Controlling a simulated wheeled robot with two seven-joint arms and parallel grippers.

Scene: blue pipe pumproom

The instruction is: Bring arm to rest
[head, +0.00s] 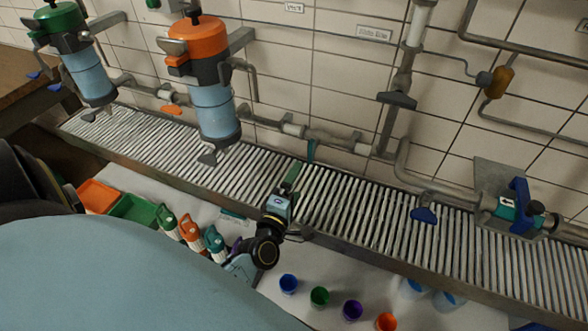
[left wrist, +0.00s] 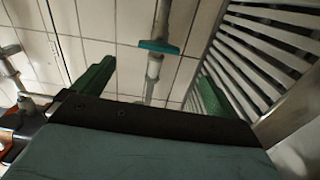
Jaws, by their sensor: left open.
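My left gripper (head: 291,176) reaches up over the front part of the ribbed drain grate (head: 345,205) in the head view. In the left wrist view its two green fingers (left wrist: 150,88) stand wide apart with nothing between them. Beyond the fingers are wall tiles, a pipe and a teal handle (left wrist: 158,47). The gripper holds nothing. My right gripper is in neither view.
An orange-topped canister (head: 212,105) and a green-topped canister (head: 90,75) hang on the wall. Bottles (head: 190,230) and several coloured cups (head: 320,296) stand on the white counter around my left arm. A blue-handled valve (head: 520,205) is at the right.

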